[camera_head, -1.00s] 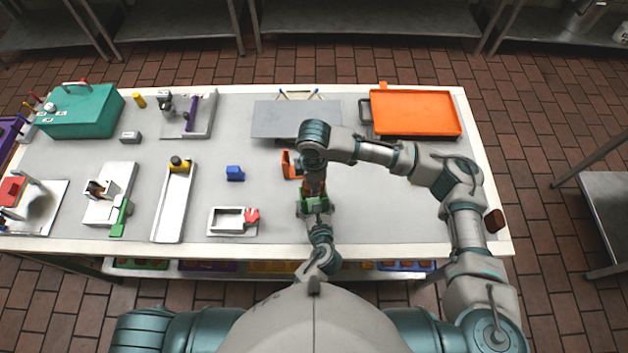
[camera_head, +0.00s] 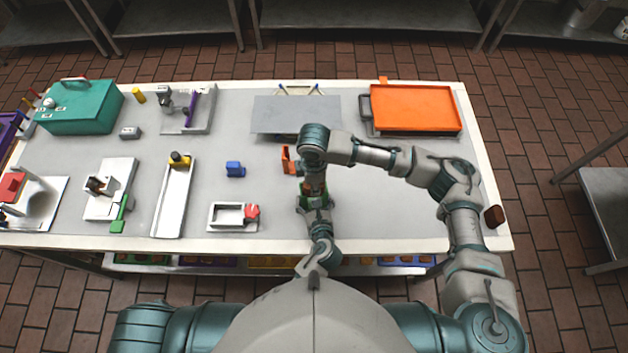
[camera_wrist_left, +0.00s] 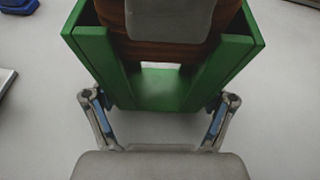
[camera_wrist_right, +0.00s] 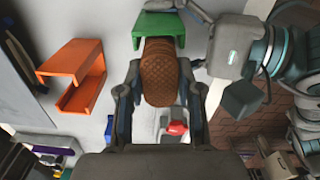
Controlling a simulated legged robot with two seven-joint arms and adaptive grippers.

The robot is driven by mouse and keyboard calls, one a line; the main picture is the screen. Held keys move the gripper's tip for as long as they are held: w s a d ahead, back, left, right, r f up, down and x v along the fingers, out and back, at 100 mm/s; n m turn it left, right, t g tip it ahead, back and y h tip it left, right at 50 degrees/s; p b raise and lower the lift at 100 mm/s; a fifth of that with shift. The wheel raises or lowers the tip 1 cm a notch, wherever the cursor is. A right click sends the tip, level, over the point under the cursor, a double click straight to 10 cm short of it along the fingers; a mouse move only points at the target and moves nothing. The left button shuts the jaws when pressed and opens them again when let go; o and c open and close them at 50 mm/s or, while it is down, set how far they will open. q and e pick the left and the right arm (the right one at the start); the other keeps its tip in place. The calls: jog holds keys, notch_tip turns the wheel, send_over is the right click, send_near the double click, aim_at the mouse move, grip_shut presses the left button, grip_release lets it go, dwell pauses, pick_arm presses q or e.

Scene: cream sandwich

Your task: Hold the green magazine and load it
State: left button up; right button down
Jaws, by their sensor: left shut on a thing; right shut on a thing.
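The green magazine (camera_head: 302,203) is near the table's front middle, mostly covered by my arms in the head view. My left gripper (camera_wrist_left: 160,120) is shut on it. In the left wrist view the magazine (camera_wrist_left: 97,62) is an open-fronted green holder, with brown biscuits (camera_wrist_left: 160,52) between its walls and a grey piece in front of them. My right gripper (camera_wrist_right: 160,95) is shut on brown, grid-patterned biscuits (camera_wrist_right: 160,75). Their far end meets the magazine (camera_wrist_right: 160,24) in the right wrist view. How deep they sit is unclear.
An orange holder (camera_head: 287,160) stands just left of my right gripper. A grey board (camera_head: 285,115) and an orange tray (camera_head: 415,108) lie behind.

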pick_arm(q)
jog(key=shift+f, duration=0.1)
pick_arm(e)
jog(key=shift+f, duration=2.25)
jog(key=c, duration=0.7)
grip_release()
notch_tip(320, 180, up, 12)
jog(key=shift+f, duration=0.1)
pick_arm(q)
jog(key=o, duration=1.1)
pick_arm(e)
jog(key=shift+w, duration=0.1)
